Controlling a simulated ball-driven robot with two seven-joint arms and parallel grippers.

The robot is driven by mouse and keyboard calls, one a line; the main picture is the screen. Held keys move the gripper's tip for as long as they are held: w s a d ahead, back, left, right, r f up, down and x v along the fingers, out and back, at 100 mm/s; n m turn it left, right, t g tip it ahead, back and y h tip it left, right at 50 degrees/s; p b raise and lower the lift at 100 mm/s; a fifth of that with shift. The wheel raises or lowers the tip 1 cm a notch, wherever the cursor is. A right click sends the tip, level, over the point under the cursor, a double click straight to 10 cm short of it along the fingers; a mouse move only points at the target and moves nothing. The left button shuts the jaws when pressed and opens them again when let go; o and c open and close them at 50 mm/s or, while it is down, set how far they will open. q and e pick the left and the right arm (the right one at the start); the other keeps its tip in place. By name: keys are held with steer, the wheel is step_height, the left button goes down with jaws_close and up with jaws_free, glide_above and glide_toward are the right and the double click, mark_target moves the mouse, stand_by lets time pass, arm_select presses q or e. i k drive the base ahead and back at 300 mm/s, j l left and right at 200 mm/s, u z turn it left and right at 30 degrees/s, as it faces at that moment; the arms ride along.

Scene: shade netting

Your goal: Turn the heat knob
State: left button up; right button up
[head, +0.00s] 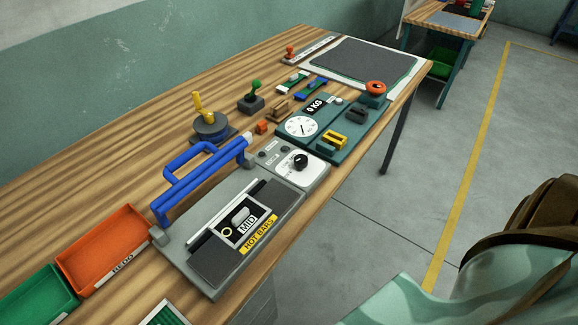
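The heat knob (301,160) is a small black knob on a white dial plate. The plate sits at the far right end of a grey bar sealer (188,243) on the wooden bench. The knob's pointer direction is too small to read. The sealer has a raised blue handle (198,178), a panel marked "MID" and a yellow "HOT BARS" label (258,235). Neither of my grippers is in the head view, and nothing touches the knob.
Orange (104,250) and green (38,296) bins stand at the left. A yellow lever (200,106) and green lever (255,87) stand behind. Camouflage cloth (430,300) lies lower right.

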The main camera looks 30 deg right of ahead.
mark_target(301, 161)
steer(key=k+z, duration=0.35)
steer(key=k+l+z, duration=0.15)
steer(key=k+z, duration=0.2)
steer(key=k+j+z, duration=0.1)
steer(key=j+z, duration=0.15)
steer(key=z, duration=0.2)
steer(key=k+j+z, duration=0.1)
steer(key=j+z, duration=0.15)
steer(key=z, duration=0.2)
steer(key=k+j+z, duration=0.15)
steer(key=z, duration=0.3)
